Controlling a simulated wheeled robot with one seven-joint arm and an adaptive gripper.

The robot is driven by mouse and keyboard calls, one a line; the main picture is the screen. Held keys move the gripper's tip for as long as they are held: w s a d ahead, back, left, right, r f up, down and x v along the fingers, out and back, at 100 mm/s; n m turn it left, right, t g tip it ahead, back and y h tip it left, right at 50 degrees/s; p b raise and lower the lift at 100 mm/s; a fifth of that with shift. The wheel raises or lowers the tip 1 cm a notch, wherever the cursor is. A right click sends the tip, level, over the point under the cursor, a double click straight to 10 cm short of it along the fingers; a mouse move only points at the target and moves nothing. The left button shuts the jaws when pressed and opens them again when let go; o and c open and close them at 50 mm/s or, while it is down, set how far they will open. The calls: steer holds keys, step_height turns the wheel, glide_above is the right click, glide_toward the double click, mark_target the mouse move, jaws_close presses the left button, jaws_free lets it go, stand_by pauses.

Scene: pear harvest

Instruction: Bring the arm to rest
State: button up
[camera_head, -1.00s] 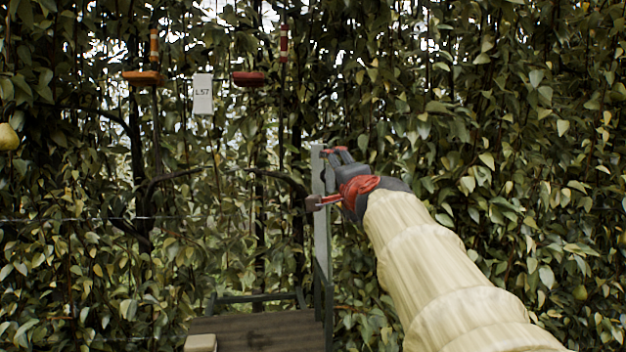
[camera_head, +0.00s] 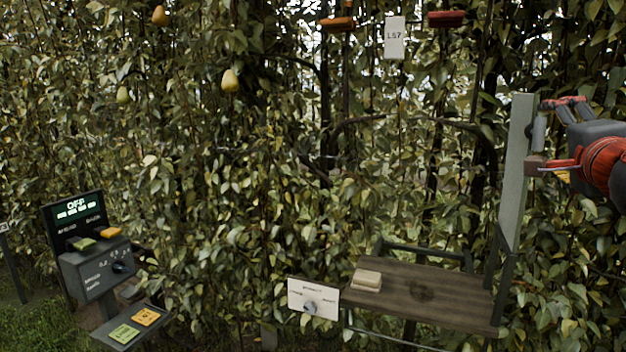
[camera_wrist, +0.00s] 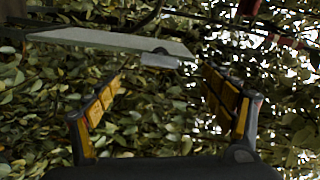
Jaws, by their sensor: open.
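My gripper (camera_head: 549,133) is at the right edge of the head view, in front of the foliage and beside the top of a pale grey upright post (camera_head: 518,160). Its fingers are apart. In the wrist view my gripper (camera_wrist: 170,95) shows two yellow-padded fingers spread wide with nothing held between them. The pale post (camera_wrist: 105,40) crosses the upper left of that view, just beyond the fingertips, with a small grey piece on it. I cannot tell whether the gripper touches the post.
A wooden shelf (camera_head: 425,292) with a pale block (camera_head: 367,280) stands below. A white dial panel (camera_head: 312,298) is at its left. A control box (camera_head: 95,265) reading OFF stands lower left. Pears (camera_head: 230,80) hang upper left. Orange (camera_head: 338,25) and red (camera_head: 446,18) trays hang near the L57 tag (camera_head: 395,38).

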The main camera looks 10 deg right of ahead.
steer(key=a+f+n+g+y, duration=0.35)
steer(key=f+n, duration=0.25)
steer(key=f, duration=0.9)
steer(key=s+a+f+n+g+y, duration=0.2)
steer(key=a+f+n, duration=0.2)
steer(key=a+f, duration=0.4)
steer(key=s+a+f+n+g+y, duration=0.1)
steer(key=s+a+f+n+y, duration=0.15)
steer(key=a+f, duration=0.55)
steer(key=s+a+f+n+g+y, duration=0.1)
steer(key=s+a+f+n, duration=0.3)
steer(key=a+f, duration=0.3)
steer(key=s+a+f+n+g+y, duration=0.1)
steer(key=s+a+f+n+g, duration=0.1)
steer(key=s+a+f+n, duration=0.3)
steer(key=shift+a+f, duration=1.05)
steer(key=shift+a, duration=0.1)
